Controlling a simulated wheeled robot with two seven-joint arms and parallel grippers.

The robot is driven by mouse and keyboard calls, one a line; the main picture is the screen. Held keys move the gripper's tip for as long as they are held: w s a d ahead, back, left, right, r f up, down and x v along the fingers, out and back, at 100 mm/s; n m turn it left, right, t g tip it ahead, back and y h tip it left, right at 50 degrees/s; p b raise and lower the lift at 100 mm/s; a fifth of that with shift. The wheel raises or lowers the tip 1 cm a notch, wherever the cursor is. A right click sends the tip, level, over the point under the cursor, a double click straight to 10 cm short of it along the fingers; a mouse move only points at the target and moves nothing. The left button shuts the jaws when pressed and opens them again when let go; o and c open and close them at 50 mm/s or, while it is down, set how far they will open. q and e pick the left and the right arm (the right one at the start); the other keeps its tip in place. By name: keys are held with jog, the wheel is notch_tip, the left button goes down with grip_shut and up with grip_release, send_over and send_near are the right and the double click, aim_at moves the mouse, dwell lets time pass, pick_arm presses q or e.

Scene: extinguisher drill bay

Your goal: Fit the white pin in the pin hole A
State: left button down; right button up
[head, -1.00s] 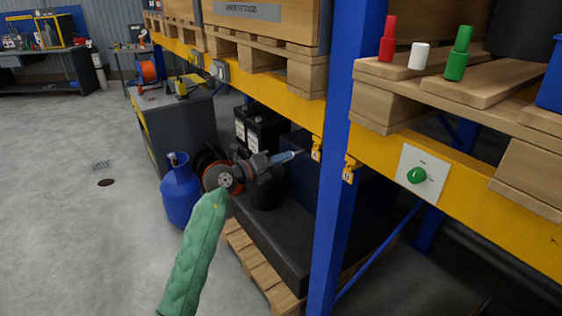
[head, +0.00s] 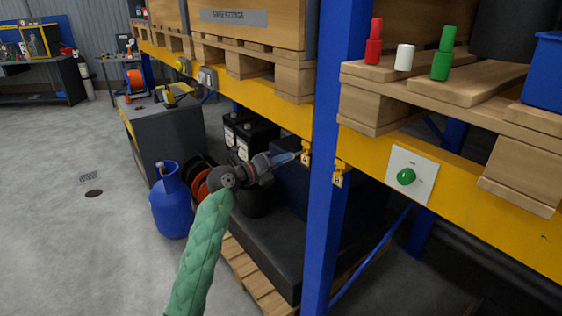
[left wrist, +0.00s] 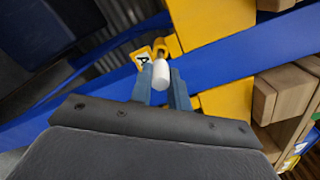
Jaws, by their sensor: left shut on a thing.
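My left gripper (head: 288,157) is at the blue upright, its fingertips close beside the yellow bracket with tag A (head: 305,153). In the left wrist view, the fingers (left wrist: 161,88) are shut on a white pin (left wrist: 162,75), whose rounded end shows between them. The yellow tag A (left wrist: 143,58) and its bracket (left wrist: 174,46) lie just beyond the pin. The pin overlaps the bracket in this view, and the hole itself is hidden. I cannot tell whether the pin touches or enters it. My right gripper is not in view.
A second yellow bracket, tagged B (head: 338,177), is on the upright's right face. A red pin (head: 374,45), a short white cylinder (head: 404,57) and a green pin (head: 443,55) stand on the pallet. A panel with a green knob (head: 406,177) is on the yellow beam.

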aim_at(295, 155)
pick_arm(q)
jog(key=shift+p, duration=0.4)
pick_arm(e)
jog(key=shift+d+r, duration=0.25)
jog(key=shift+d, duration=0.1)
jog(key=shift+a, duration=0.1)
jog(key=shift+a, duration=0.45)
pick_arm(q)
jog(key=shift+w+d, duration=0.25)
jog(key=shift+d, duration=0.15)
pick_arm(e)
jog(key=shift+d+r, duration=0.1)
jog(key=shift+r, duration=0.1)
pick_arm(q)
jog(key=shift+p+x, duration=0.75)
jog(key=shift+x, duration=1.1)
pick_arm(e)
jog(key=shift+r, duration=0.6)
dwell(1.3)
pick_arm(q)
jog(key=c, duration=1.3)
grip_release()
jog(key=shift+d, duration=0.1)
